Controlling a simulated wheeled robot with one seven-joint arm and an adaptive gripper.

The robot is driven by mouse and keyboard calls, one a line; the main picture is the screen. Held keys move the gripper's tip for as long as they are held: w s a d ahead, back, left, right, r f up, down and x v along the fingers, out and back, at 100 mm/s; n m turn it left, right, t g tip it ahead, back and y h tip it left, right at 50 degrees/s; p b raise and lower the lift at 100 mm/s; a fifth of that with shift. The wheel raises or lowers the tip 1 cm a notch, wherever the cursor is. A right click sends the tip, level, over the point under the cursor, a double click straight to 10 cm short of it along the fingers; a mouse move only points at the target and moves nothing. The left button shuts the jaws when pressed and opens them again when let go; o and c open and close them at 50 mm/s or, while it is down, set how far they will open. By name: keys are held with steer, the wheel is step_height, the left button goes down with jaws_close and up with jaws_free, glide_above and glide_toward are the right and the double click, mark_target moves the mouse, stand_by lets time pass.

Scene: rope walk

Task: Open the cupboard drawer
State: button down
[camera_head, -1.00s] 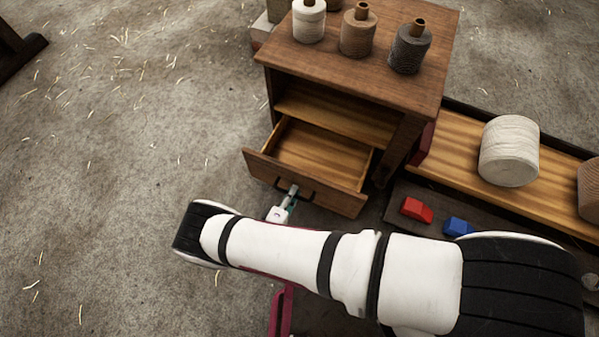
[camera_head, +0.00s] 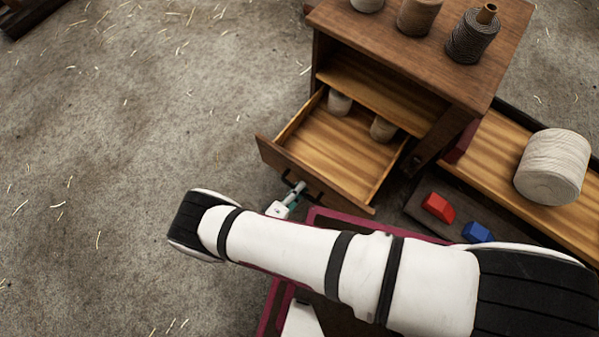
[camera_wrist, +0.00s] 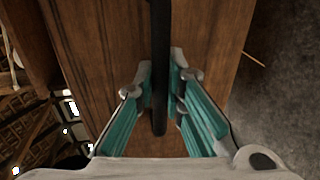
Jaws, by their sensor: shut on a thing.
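The wooden cupboard (camera_head: 445,62) stands at the upper right of the head view. Its drawer (camera_head: 340,150) is pulled well out, and two pale spools (camera_head: 340,103) show inside near the back. The drawer front carries a dark bar handle (camera_wrist: 160,60), seen close in the wrist view. My gripper (camera_wrist: 160,100), with teal finger pads, is shut on the handle, one finger on each side. In the head view my gripper (camera_head: 293,196) is at the drawer front, partly hidden by my arm.
Several twine spools (camera_head: 472,35) stand on the cupboard top. Right of it are a wooden trough with a large white roll (camera_head: 553,167), a red block (camera_head: 438,207) and a blue block (camera_head: 478,232). The floor at left is clear apart from straw bits.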

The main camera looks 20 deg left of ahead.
mark_target(306, 171)
steer(key=c, duration=1.7)
jaws_free()
steer(key=shift+o, duration=0.2)
steer(key=o, duration=1.1)
step_height(306, 171, up, 10)
steer(key=shift+w+f, duration=0.1)
steer(key=shift+f, duration=0.15)
steer(key=shift+r, duration=0.55)
steer(key=shift+c, duration=0.7)
steer(key=shift+f, duration=0.15)
steer(key=c, duration=1)
steer(key=shift+o, duration=0.2)
steer(key=shift+f, duration=0.1)
